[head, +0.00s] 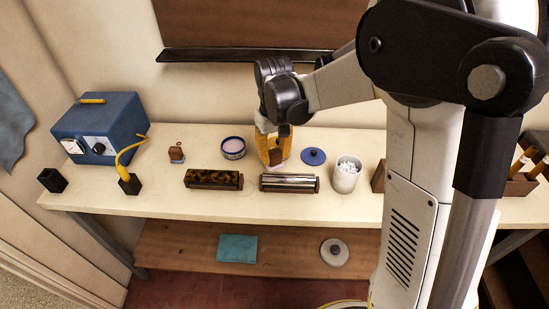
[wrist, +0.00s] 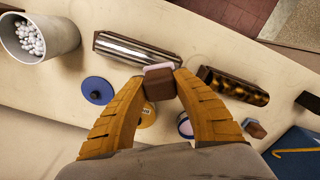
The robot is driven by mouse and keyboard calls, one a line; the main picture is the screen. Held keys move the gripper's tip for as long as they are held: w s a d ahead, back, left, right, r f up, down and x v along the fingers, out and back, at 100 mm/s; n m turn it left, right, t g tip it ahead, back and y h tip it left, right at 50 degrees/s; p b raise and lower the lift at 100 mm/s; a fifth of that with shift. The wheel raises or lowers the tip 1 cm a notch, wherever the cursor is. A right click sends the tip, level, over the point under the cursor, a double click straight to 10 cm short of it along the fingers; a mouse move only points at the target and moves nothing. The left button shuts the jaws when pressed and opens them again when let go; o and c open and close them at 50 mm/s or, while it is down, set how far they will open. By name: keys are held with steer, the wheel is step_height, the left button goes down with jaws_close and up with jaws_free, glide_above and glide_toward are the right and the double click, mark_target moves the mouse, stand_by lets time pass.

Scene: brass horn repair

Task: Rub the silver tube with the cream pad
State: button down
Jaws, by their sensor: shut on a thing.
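My gripper (head: 274,158) is shut on a brown block (wrist: 160,84) with a pale cream pad (wrist: 157,67) on its far face in the wrist view. The fingers (wrist: 160,88) grip the block from both sides. The silver tube (head: 288,181) lies level in a dark wooden cradle on the bench. It also shows in the wrist view (wrist: 136,47), beyond the held block. In the head view the gripper is behind the tube, and the pad looks apart from it. The pad itself is hard to make out in the head view.
A mottled dark tube (head: 213,179) lies left of the silver one. A pink-filled tin (head: 233,148), blue lid (head: 313,156) and white cup (head: 346,175) stand nearby. A second small block (head: 176,154) sits further left, near a blue box (head: 99,128). An orange tin (wrist: 147,115) is below the gripper.

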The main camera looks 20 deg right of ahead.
steer(key=shift+r+p, duration=1.25)
steer(key=shift+r, duration=0.8)
